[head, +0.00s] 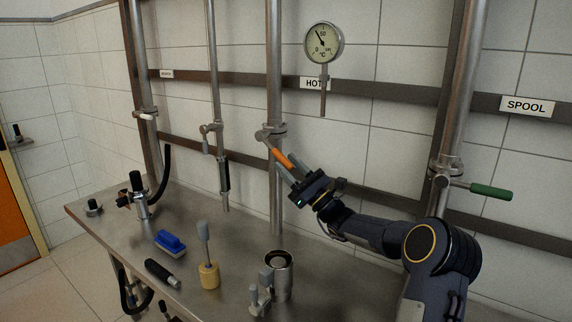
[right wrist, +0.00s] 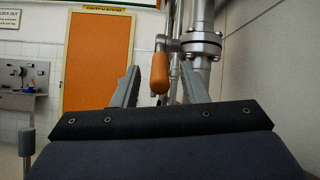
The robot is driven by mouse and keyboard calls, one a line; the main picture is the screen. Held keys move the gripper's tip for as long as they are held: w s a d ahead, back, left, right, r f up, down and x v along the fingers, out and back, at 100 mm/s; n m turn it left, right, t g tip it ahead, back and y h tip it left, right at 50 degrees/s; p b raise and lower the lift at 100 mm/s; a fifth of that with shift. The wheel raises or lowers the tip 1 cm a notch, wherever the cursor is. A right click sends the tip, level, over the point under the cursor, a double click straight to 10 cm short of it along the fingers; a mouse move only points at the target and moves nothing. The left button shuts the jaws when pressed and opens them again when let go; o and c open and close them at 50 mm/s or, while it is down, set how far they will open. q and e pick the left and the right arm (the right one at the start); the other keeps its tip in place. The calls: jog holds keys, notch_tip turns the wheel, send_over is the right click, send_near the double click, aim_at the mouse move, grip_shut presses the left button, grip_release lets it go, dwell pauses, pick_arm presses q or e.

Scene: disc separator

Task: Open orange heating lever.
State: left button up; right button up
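The orange heating lever (head: 281,157) sits on a valve (head: 270,132) on the vertical pipe below the HOT sign. It slants down to the right in the head view. My right gripper (head: 288,165) is at the lever with its fingers spread. In the right wrist view the orange handle (right wrist: 160,73) hangs between the two open fingers (right wrist: 160,84), with a visible gap on each side. I cannot tell how deep the handle lies between them. My left gripper is not in view.
A green-handled lever (head: 490,191) is on the right pipe near the SPOOL sign (head: 528,106). A dial gauge (head: 324,42) hangs above. The steel table (head: 190,217) below holds a blue brush (head: 169,242), a wooden-based tool (head: 208,274) and a metal cup (head: 278,281).

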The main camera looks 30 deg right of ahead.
jog(key=v, duration=0.6)
jog(key=shift+s+b, duration=0.15)
jog(key=shift+b, duration=0.15)
